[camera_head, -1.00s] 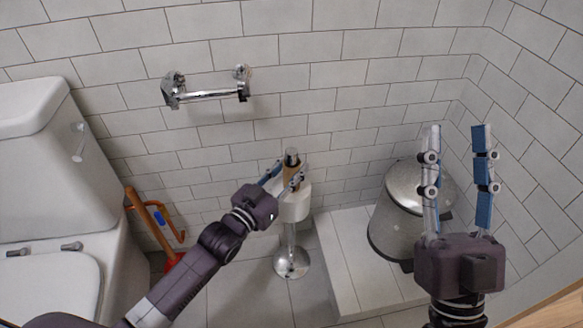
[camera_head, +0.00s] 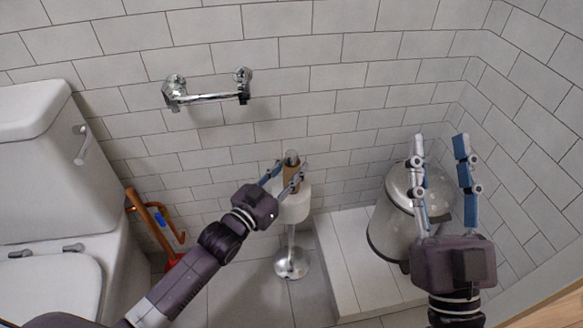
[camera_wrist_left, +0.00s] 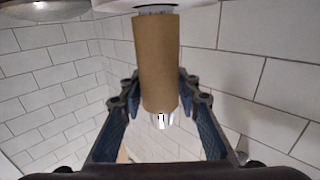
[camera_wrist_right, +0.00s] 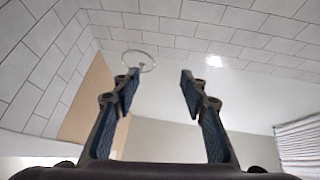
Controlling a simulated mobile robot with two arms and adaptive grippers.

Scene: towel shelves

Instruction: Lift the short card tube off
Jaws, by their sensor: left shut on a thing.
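The short brown card tube (camera_head: 291,174) is upright around the top of a chrome stand's post, above a white paper roll (camera_head: 295,206) on the same stand. The chrome post tip (camera_head: 291,157) pokes out above the tube. My left gripper (camera_head: 284,178) is shut on the tube, with one finger on each side. In the left wrist view the tube (camera_wrist_left: 158,62) fills the space between the left fingertips (camera_wrist_left: 158,88). My right gripper (camera_head: 440,140) is open and empty, raised in front of the bin; its spread fingers show in the right wrist view (camera_wrist_right: 158,90).
The stand's round base (camera_head: 291,263) is on the floor. A chrome wall holder (camera_head: 208,97) is empty. A toilet (camera_head: 35,200) and a red plunger (camera_head: 172,262) are at left.

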